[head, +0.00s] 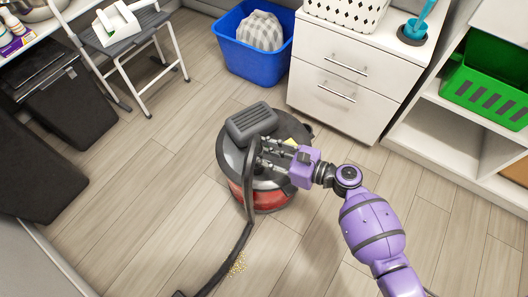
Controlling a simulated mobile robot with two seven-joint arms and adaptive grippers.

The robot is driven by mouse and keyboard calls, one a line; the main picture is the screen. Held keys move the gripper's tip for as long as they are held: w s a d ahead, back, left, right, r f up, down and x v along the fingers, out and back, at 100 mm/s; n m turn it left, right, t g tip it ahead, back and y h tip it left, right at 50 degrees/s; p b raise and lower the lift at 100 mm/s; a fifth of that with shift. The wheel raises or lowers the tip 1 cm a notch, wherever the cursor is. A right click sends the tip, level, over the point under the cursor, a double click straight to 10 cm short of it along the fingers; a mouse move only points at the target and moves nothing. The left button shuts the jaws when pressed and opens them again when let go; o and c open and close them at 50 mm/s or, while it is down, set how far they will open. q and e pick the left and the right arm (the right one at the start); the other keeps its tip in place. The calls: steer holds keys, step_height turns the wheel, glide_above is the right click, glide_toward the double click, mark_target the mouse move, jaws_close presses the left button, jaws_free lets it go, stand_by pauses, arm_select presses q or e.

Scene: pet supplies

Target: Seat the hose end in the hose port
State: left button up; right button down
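A canister vacuum (266,196) with a dark top and a red lower body stands on the wood floor in the middle of the head view. A dark hose (250,195) runs up from the floor at the bottom, along the vacuum's left side, to its top. My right gripper (265,153) is over the vacuum's top, with its fingers pointing left at the upper part of the hose. Whether the fingers are closed on the hose is not clear. The hose end and the hose port are hidden or too small to make out. My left gripper is not in view.
A grey block-like part (251,121) sits at the vacuum's back. Small yellow crumbs (237,264) lie beside the hose. A blue bin (252,58) and a white drawer cabinet (345,85) stand behind. A folding step stool (125,50) and dark bin (68,100) are at left. Floor left of the vacuum is clear.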

mark_target(265, 171)
steer(key=shift+f+b, duration=1.25)
steer(key=shift+f, duration=0.7)
steer(key=c, duration=1.3)
jaws_free()
steer(key=shift+o, duration=0.2)
steer(key=shift+d, duration=0.1)
steer(key=v, duration=1.2)
